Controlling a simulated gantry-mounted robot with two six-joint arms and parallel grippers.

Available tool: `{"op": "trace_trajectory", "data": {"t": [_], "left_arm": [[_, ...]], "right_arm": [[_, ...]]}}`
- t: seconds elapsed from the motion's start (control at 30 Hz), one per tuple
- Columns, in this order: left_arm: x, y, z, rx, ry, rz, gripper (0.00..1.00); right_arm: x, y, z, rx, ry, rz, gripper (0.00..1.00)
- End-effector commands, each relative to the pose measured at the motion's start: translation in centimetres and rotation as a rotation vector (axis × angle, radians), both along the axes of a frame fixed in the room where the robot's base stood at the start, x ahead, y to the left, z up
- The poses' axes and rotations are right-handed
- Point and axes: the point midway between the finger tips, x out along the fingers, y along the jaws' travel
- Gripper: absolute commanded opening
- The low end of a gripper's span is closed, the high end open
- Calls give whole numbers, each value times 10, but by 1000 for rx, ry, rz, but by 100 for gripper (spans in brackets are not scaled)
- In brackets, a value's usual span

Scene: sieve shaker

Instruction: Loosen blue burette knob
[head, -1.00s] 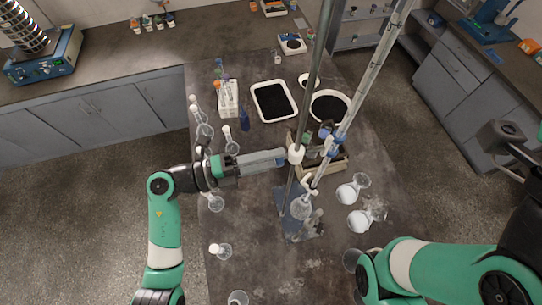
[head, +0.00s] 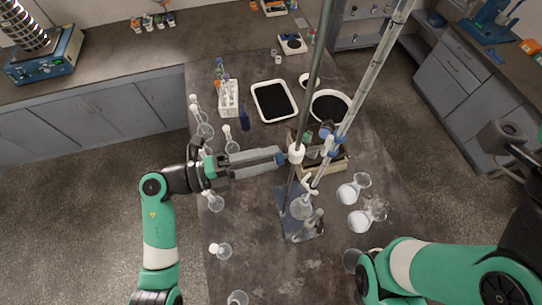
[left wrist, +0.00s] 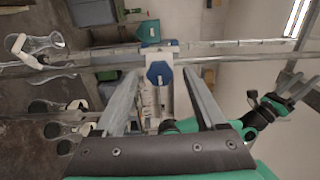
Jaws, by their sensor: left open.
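The blue burette knob (left wrist: 158,73) faces the left wrist camera, in front of a white clamp body on the burette stand. In the head view, a small blue end (head: 281,158) shows at the left fingertips, left of the stand's rod. My left gripper (head: 279,159) reaches in from the left with its fingers apart. In the left wrist view, the open fingers (left wrist: 163,77) lie on either side of the knob, with visible gaps. The burette (head: 362,85) stands right of the rod (head: 314,75). My right gripper (head: 518,153) seems partly visible at the right edge; its jaws are unclear.
A flask (head: 301,207) is at the stand's base (head: 290,222). A wooden box (head: 337,164) stands behind the burette. Flasks with white contents (head: 347,193) are at the right, and several flasks line the table's left edge. The bench front-left of the stand has bare room.

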Motion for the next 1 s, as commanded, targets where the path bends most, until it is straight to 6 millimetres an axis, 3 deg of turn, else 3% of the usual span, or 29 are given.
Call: {"op": "trace_trajectory", "data": {"t": [0.3,0.43,1.0], "left_arm": [[-23,70,-3,0,-3,6,73],[-30,89,-2,1,-2,3,73],[-34,97,0,0,0,0,73]], "right_arm": [[0,0,-21,0,0,0,50],[0,0,-25,0,0,0,50],[0,0,-26,0,0,0,50]]}}
